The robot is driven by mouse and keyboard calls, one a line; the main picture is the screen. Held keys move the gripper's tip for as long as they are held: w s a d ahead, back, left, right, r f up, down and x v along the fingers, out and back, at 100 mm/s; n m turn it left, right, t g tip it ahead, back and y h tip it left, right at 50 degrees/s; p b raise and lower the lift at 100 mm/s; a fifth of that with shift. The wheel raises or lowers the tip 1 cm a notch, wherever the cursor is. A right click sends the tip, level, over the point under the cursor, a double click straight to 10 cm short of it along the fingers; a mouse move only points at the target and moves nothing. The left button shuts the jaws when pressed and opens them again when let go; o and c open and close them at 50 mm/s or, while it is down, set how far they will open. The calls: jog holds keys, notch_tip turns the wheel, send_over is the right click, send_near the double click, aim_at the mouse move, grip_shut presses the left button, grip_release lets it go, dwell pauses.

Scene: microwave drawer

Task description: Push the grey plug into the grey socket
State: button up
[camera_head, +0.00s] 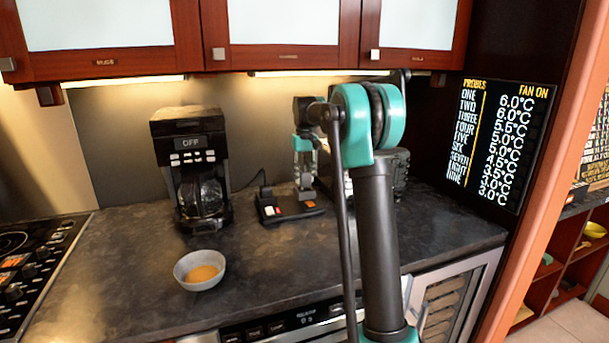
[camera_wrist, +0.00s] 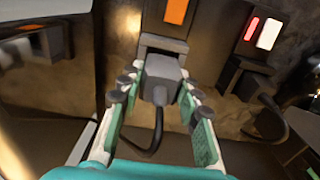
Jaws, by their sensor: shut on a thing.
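My gripper (camera_wrist: 157,88) is shut on the grey plug (camera_wrist: 163,68), with one finger on each side, in the wrist view. A dark cable (camera_wrist: 157,130) hangs from the plug and curves down between the fingers. The plug's far end is close against the grey socket (camera_wrist: 165,44), just below an orange switch (camera_wrist: 176,11). I cannot tell whether it touches the socket or how deep it sits.
Another socket block with red and white switches (camera_wrist: 260,30) stands to the right in the wrist view, with a dark plug and cable (camera_wrist: 252,85) below it. A coffee maker (camera_head: 190,165) is left of the strip. A bowl (camera_head: 200,270) sits at the front; the countertop between is clear.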

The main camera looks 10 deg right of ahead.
jog(key=shift+f, duration=1.25)
jog(key=o, duration=1.2)
jog(key=shift+r, duration=3.75)
